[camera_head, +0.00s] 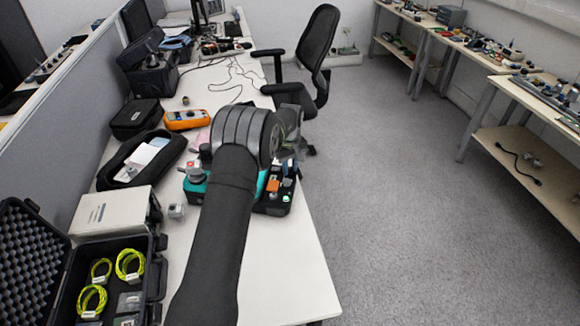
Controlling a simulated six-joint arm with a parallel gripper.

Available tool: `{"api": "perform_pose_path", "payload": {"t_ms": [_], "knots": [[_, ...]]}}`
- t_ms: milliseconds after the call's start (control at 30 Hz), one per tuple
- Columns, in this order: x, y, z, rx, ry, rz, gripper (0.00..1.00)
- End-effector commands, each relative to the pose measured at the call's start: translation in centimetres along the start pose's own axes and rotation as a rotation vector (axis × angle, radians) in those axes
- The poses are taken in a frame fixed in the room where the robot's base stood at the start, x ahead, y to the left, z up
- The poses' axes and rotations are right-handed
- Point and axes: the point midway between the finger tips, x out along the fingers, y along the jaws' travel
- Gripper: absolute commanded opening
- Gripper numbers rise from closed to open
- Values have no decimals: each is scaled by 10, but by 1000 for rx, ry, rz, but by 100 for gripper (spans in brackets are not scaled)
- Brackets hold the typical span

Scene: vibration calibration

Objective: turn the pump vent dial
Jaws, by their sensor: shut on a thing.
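A teal and black device (193,190), which looks like the pump unit, sits on the white bench and is largely covered by my arm. Its right end shows an orange block, a green button and small fittings. A grey and red knob-like part (194,172) stands on its left end. I cannot tell which part is the vent dial; it may be hidden. My dark arm reaches up from the bottom over the device, with its thick ribbed joint above the middle. My gripper's fingers are hidden behind the arm, so their contact with the device does not show.
An open black case (157,270) with yellow-green cable coils stands front left, a beige box (108,212) behind it. A small grey cube (177,211), a black pouch and an orange meter (186,119) lie left of the arm. The bench's front right is clear.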

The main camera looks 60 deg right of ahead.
Motion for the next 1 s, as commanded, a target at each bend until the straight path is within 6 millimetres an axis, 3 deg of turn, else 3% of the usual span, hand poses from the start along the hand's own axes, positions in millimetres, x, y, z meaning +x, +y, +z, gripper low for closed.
{"api": "perform_pose_path", "payload": {"t_ms": [367,1000], "knots": [[0,0,0,214,0,-2,1],[0,-1,0,820,-1,-2,1]]}}
